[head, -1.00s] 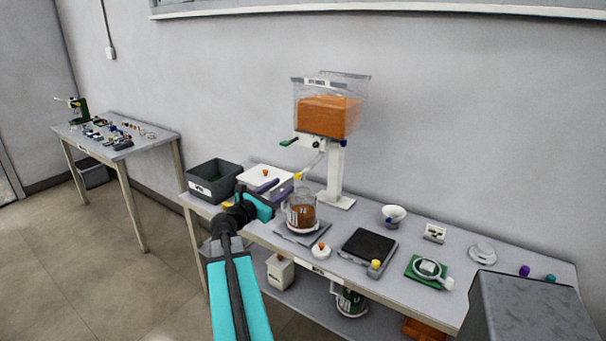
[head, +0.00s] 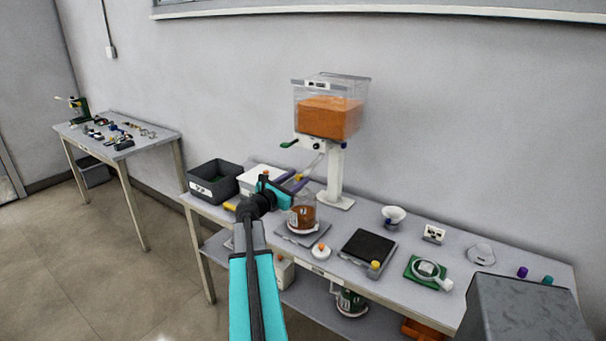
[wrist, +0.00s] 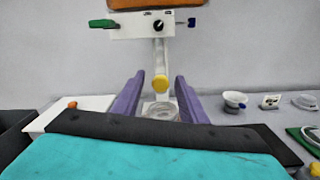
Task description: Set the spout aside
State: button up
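The spout (head: 314,163) is a pale tube slanting down from the dispenser's valve block, with a yellow end; in the wrist view it hangs straight ahead (wrist: 159,58), its yellow end (wrist: 160,84) facing me. My gripper (head: 298,180) is open, with its purple fingers at the spout's lower end. In the wrist view the fingers (wrist: 158,88) stand to the left and right of the yellow end, with gaps on both sides. Nothing is held. A glass jar (head: 302,214) with orange-brown content stands on a scale below the spout.
The clear hopper (head: 328,118) of orange material sits above on a white stand (head: 337,180). A dark bin (head: 214,180) and a white box (head: 258,177) stand to the left. A black-topped scale (head: 368,246), a funnel (head: 394,215) and small parts lie to the right.

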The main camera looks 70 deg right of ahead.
aim_at(303, 173)
jog(key=shift+p+x, duration=0.45)
jog(key=shift+x, duration=1.95)
grip_shut()
jog(key=shift+s+a, duration=0.15)
jog(key=shift+w, duration=0.25)
